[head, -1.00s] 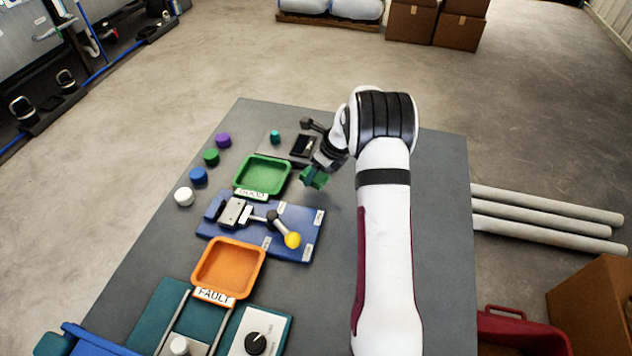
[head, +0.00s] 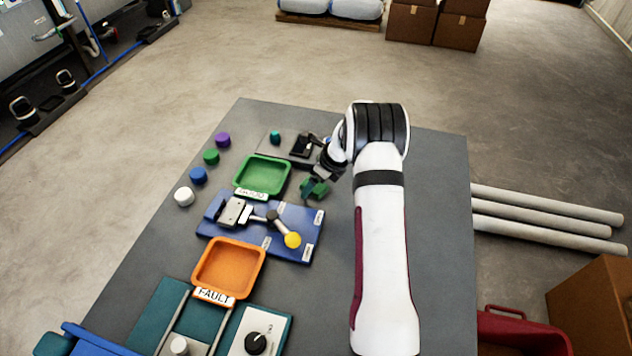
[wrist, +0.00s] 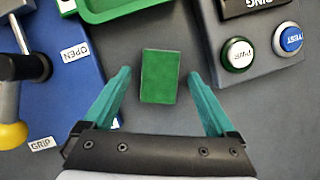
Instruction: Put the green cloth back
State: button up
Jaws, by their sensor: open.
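The green cloth (wrist: 160,77) shows in the wrist view as a small flat-looking green rectangle against the grey table top. My gripper (wrist: 159,73) has its two teal fingers spread, one on each side of the cloth, with a visible gap on both sides. In the head view my gripper (head: 315,188) is low over the table, just right of the green tray (head: 288,178). There the cloth cannot be told apart from the fingers. The wrist view does not show clearly whether the fingertips touch the table.
The blue fixture (head: 310,245) with a yellow-knobbed lever is close at the left. A grey panel with a green button (wrist: 238,55) and a blue button (wrist: 289,39) is on the other side. The orange tray (head: 260,262) is nearer. Table right of my arm is clear.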

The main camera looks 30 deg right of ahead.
jog(key=v, duration=1.2)
jog(key=s+a+r+n+g, duration=0.1)
jog(key=s+a+r+n, duration=0.35)
jog(key=a, duration=0.35)
jog(key=s+a+r+n+g, duration=0.1)
jog(key=s+a+r+n, duration=0.35)
jog(key=a+n, duration=0.2)
jog(key=s+a+n, duration=0.3)
jog(key=s+n, duration=0.2)
jog(key=s, duration=0.2)
jog(key=s+a+n+g, duration=0.1)
jog(key=s+a+n, duration=0.3)
jog(key=s, duration=0.4)
jog(key=s+a+r+n+g, duration=0.1)
jog(key=s+a+n, duration=0.3)
jog(key=s+n, duration=0.2)
jog(key=shift+s, duration=1.1)
jog(key=shift+w+r, duration=0.1)
